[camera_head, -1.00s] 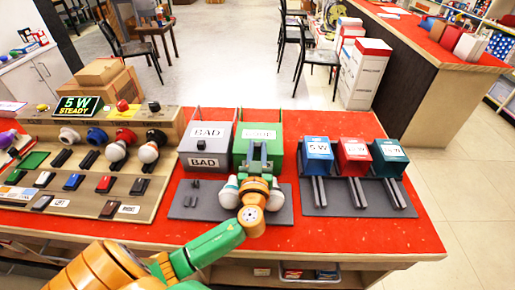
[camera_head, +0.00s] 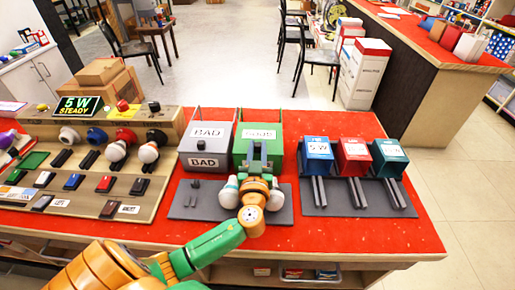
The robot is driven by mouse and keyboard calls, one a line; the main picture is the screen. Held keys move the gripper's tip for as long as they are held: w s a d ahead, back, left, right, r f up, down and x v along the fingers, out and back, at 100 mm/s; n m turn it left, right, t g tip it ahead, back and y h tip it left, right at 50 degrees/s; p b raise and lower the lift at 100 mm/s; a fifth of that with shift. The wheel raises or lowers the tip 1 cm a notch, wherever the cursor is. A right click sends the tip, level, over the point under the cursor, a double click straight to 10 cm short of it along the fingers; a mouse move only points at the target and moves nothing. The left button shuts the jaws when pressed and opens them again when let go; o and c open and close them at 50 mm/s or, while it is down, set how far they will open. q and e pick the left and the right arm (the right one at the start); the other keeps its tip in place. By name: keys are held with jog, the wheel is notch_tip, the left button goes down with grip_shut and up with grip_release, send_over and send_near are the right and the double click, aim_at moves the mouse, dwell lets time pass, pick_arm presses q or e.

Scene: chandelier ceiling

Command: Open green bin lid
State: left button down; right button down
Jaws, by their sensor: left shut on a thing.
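The green bin (camera_head: 274,152) stands at the back of the red table, with a white label reading GOOD (camera_head: 260,134) on its top. The lid looks flat across the top, and I cannot tell whether it is raised at all. My left gripper (camera_head: 258,150) reaches up to the front of the green bin and is shut on the lid's front part, just below the label. The gripper and wrist hide most of the bin's front. My right gripper is not in view.
A grey bin labelled BAD (camera_head: 205,150) stands close on the left. Blue (camera_head: 317,153), red (camera_head: 353,156) and teal (camera_head: 389,156) boxes stand on a grey rack to the right. A sloped board (camera_head: 120,182) with bulbs and switches fills the left.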

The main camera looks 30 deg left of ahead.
aim_at(259, 132)
pick_arm(q)
jog(key=shift+w+a+f+b, duration=0.15)
jog(key=shift+w+f+b, duration=0.15)
jog(key=shift+b, duration=0.1)
jog(key=b+x, duration=0.5)
jog(key=x, duration=0.3)
jog(key=shift+w+a, duration=0.1)
jog(key=shift+a, duration=0.05)
jog(key=shift+w+a+r, duration=0.1)
jog(key=shift+w+r, duration=0.05)
jog(key=shift+w, duration=0.05)
jog(key=shift+r, duration=0.1)
jog(key=c, duration=0.7)
grip_release()
jog(key=shift+w+a, duration=0.1)
